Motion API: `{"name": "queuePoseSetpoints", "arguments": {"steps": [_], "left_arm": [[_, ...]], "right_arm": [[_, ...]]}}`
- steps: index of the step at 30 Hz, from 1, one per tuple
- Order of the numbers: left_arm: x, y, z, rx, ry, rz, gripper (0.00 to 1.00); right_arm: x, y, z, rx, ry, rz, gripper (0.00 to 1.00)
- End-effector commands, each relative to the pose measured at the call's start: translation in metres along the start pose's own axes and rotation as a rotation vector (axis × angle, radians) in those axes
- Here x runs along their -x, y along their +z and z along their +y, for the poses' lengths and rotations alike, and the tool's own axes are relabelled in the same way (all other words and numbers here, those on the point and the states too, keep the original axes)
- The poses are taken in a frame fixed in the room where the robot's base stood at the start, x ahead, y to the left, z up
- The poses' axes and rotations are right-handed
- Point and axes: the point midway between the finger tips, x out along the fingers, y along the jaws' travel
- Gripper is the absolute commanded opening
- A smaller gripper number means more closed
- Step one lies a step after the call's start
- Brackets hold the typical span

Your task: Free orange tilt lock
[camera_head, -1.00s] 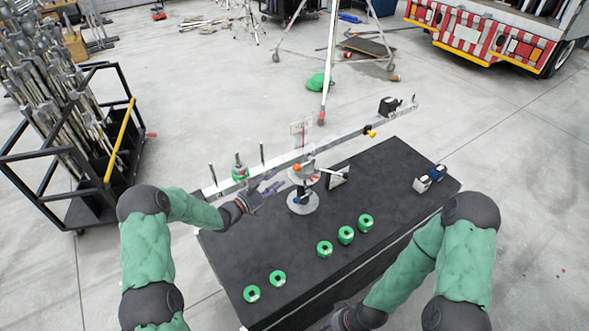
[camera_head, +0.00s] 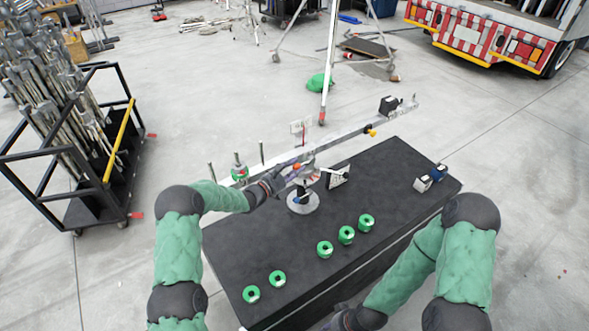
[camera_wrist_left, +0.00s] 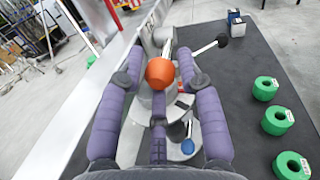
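The orange tilt lock knob (camera_wrist_left: 160,73) is on a metal head on the black table. It also shows as a small orange spot in the head view (camera_head: 297,166). My left gripper (camera_wrist_left: 160,95) has its purple fingers spread, with the knob between and just beyond them in the wrist view; I see no finger closed on it. In the head view the left gripper (camera_head: 285,175) reaches the head from the left. A blue knob (camera_wrist_left: 188,147) sits lower on the mount. My right gripper (camera_head: 350,318) is at the bottom edge, its fingers mostly hidden.
A long rail (camera_head: 350,136) runs along the table's far side. A black-tipped handle (camera_wrist_left: 221,41) sticks out to the right of the knob.

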Motion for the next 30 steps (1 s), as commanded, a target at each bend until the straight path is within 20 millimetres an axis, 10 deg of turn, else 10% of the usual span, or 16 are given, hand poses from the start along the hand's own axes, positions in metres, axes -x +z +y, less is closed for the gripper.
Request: {"name": "queuePoseSetpoints", "arguments": {"steps": [6, 17, 30], "left_arm": [[0.000, 0.000, 0.000, 0.000, 0.000, 0.000, 0.00], [0.000, -0.004, 0.001, 0.004, -0.005, -0.023, 0.00], [-0.002, -0.028, 0.005, 0.046, -0.048, -0.241, 0.00]], "right_arm": [[0.000, 0.000, 0.000, 0.000, 0.000, 0.000, 0.40], [-0.008, 0.000, 0.003, 0.000, 0.000, 0.000, 0.40], [-0.066, -0.003, 0.024, 0.000, 0.000, 0.000, 0.40]]}}
